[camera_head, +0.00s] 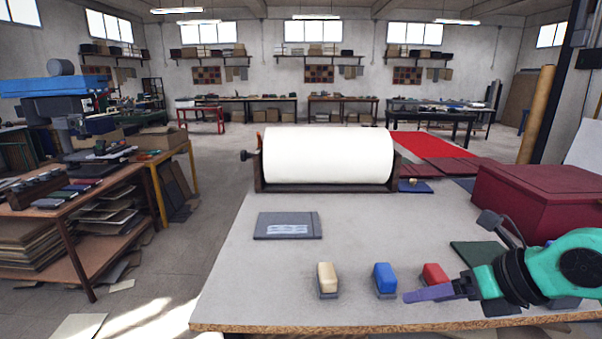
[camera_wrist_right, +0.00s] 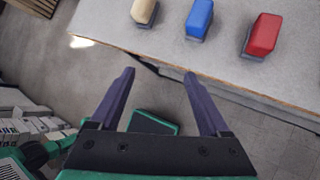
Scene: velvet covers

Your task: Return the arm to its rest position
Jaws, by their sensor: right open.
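My right arm comes in from the right in the head view. Its gripper (camera_head: 440,292) is over the front right part of the table, near the red block. In the right wrist view the two purple fingers of the right gripper (camera_wrist_right: 163,98) are apart with nothing between them, beyond the table's front edge in that picture. A cream block (camera_head: 327,278), a blue block (camera_head: 385,278) and a red block (camera_head: 434,274) stand in a row on dark bases. They also show at the top of the right wrist view. My left gripper is not in view.
The grey table (camera_head: 230,290) carries a white roll (camera_head: 327,156) on a stand at the back. A grey folder (camera_head: 287,225) lies flat at left. A dark red box (camera_head: 540,200) stands at right, close to my right arm. The table's middle is clear.

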